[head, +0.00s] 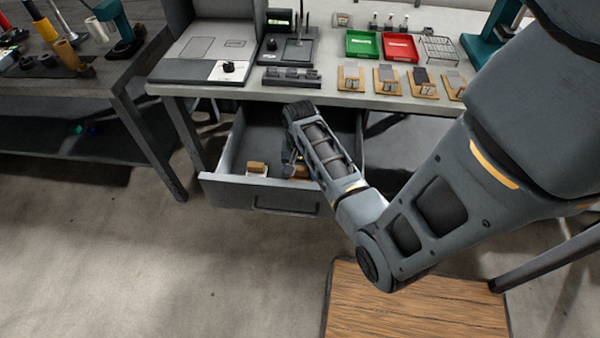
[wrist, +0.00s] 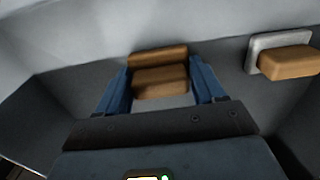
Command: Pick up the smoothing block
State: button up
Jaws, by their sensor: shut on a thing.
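A brown smoothing block (wrist: 160,80) with a pale lower part sits between the two blue fingers of my gripper (wrist: 160,68) in the wrist view. My gripper is shut on it, one finger on each side. In the head view my gripper (head: 291,156) reaches down into the open drawer (head: 225,190). The held block (head: 299,171) shows there beside it, partly hidden by my arm. I cannot tell whether the block touches the drawer floor.
A second brown block with a pale plate (head: 257,169) lies to the left in the drawer; it is at the right in the wrist view (wrist: 288,62). The drawer walls are close around my gripper. The workbench (head: 345,98) above holds a green tray (head: 363,45) and a red tray (head: 400,47).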

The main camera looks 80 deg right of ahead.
aim_at(302, 167)
jog(key=shift+r, duration=0.15)
jog(key=r, duration=0.4)
jog(key=shift+s+d+r, duration=0.1)
jog(key=shift+s+d, duration=0.1)
jog(key=s+d+r, duration=0.4)
jog(key=s+r, duration=0.2)
jog(key=s, duration=0.4)
jog(key=shift+d+r+b, duration=0.25)
jog(key=shift+d+b, duration=0.05)
jog(key=shift+d, duration=0.1)
